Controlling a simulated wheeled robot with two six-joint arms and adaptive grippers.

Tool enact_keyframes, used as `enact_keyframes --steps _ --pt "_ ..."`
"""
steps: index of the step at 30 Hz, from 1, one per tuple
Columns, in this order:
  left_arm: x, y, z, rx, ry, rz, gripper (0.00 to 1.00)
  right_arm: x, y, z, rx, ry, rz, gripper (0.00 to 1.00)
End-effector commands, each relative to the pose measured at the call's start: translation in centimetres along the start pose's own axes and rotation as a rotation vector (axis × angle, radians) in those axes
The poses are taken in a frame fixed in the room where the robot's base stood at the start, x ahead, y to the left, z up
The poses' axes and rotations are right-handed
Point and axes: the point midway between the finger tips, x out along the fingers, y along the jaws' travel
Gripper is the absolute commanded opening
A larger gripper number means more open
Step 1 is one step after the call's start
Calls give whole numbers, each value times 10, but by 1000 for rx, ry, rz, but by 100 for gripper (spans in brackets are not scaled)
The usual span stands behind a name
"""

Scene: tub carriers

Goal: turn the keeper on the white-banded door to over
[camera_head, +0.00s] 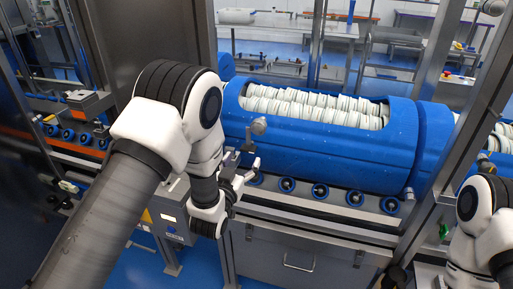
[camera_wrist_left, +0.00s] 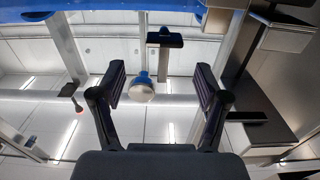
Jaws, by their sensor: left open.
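My left gripper (camera_head: 240,180) is in front of the blue drum at its lower left. In the left wrist view it is open (camera_wrist_left: 159,84), with its two dark fingers spread. Between them, in the picture, is a round blue-and-white knob (camera_wrist_left: 143,90); I cannot tell how far beyond the fingertips it is. A dark flat plate on a post (camera_wrist_left: 165,40) shows above it. In the head view a grey round knob (camera_head: 258,126) stands above the gripper. I cannot make out a white band or which part is the keeper. My right gripper is out of the picture.
The long blue drum (camera_head: 300,150) holds rows of white discs and lies above a row of rollers (camera_head: 320,191). A grey panel with a handle (camera_head: 298,265) is below. Steel posts (camera_head: 440,50) stand at the right. Tables (camera_head: 290,25) are behind.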

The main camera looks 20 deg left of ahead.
Motion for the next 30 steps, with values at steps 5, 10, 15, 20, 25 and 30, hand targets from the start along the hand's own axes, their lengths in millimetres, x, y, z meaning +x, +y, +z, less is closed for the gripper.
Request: enact_keyframes --steps 5,10,15,20,25,30 --pt "29 0 -1 -2 -4 0 75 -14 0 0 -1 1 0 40" --pt "60 0 1 -1 -5 -1 75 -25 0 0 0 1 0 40" --pt "72 -1 4 0 -7 -1 75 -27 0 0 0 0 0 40" --pt "72 -1 5 0 -8 -1 75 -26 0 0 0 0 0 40" --pt "72 -1 5 0 -8 -1 21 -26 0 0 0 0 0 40" --pt "72 0 4 0 -7 0 0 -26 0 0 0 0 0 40"
